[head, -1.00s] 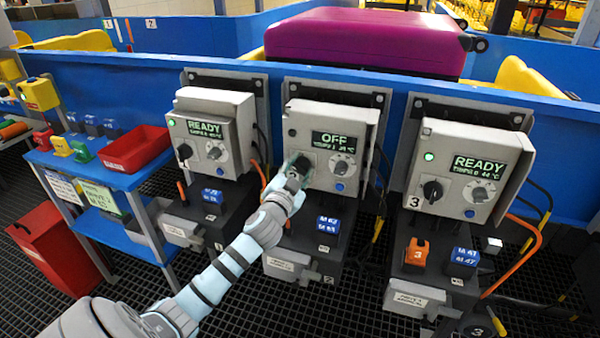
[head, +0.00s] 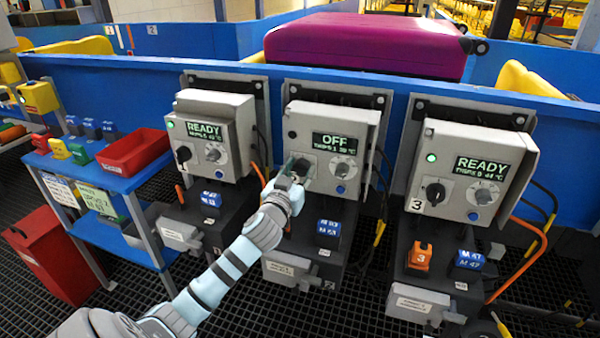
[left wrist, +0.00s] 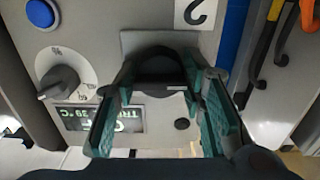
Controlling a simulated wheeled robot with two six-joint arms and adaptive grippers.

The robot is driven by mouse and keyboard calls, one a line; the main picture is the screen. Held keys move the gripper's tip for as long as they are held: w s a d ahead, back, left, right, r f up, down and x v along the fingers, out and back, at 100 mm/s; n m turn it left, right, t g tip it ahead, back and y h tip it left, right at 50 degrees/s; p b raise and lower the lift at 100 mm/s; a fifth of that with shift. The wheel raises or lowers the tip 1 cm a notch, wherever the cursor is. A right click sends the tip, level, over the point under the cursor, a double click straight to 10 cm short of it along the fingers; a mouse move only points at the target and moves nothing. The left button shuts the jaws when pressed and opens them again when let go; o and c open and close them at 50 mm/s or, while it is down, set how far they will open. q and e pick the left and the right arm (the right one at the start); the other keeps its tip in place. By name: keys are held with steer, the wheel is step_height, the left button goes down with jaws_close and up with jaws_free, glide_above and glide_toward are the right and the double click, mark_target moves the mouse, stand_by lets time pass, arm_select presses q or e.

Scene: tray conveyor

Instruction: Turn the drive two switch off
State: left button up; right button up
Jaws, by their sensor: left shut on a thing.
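The drive two box (head: 358,128) is the middle of three grey control boxes, and its display (head: 334,143) reads OFF. My left gripper (head: 295,172) is at the lower left of this box, around its black rotary switch, which it mostly hides in the head view. In the left wrist view the two green-padded fingers of the left gripper (left wrist: 162,110) stand on either side of the black switch (left wrist: 160,64). The left gripper is shut on this switch. The lamp on this box does not look lit green. My right gripper is not in view.
Boxes with READY displays stand left (head: 204,131) and right (head: 481,166). Drive two's dial (head: 342,167) and blue button (head: 340,189) are close beside my gripper. A blue table (head: 95,170) with a red bin (head: 132,152) stands at left. A purple suitcase (head: 365,45) lies behind.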

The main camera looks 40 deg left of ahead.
arm_select(q)
steer(key=shift+f, duration=0.15)
steer(key=o, duration=1.1)
steer(key=shift+o, duration=0.2)
steer(key=v, duration=1.2)
